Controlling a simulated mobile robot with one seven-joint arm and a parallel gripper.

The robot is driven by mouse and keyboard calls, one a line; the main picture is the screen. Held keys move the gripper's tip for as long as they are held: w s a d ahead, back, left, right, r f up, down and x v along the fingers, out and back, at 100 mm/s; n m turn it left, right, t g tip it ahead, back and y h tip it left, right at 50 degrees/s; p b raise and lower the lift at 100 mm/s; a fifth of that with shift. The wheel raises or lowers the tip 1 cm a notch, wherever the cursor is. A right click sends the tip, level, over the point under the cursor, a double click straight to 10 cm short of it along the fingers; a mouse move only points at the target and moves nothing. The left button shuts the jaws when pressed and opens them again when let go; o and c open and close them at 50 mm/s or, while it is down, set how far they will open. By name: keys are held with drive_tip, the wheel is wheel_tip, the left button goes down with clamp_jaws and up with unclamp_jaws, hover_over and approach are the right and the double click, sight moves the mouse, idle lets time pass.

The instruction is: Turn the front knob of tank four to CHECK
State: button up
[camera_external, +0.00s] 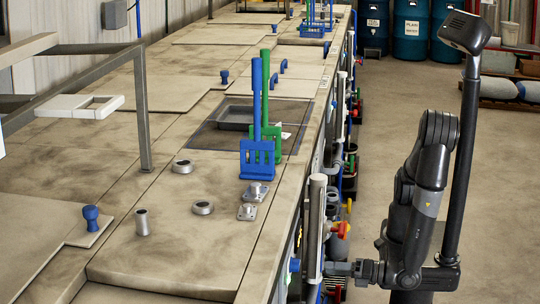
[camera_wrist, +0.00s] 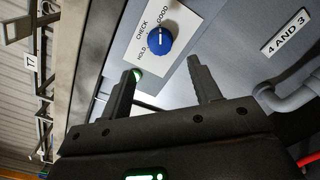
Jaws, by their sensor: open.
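The blue knob (camera_wrist: 160,40) sits on a white label plate (camera_wrist: 178,20) printed CHECK, HOLD and GOOD, on a grey panel in the wrist view. A white line on the knob runs roughly up and down in the picture, its upper end towards GOOD. My gripper (camera_wrist: 164,66) is open, with its fingers apart on either side below the knob and nothing between them. In the external view my gripper (camera_external: 340,268) points left at the bench's front side, close to a small blue part (camera_external: 294,265) that may be this knob.
A sign reading 4 AND 3 (camera_wrist: 286,35) is right of the knob, above a grey pipe (camera_wrist: 290,98). A green light (camera_wrist: 137,74) shows by the left finger. A vertical pipe (camera_external: 316,225) and several valves line the bench front. The floor (camera_external: 400,130) behind my arm is clear.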

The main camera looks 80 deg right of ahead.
sight(295, 265)
drive_tip(key=w, duration=0.9)
drive_tip(key=shift+d, duration=0.2)
drive_tip(key=shift+s, duration=0.1)
drive_tip(key=shift+c, duration=0.4)
drive_tip(key=c, duration=0.9)
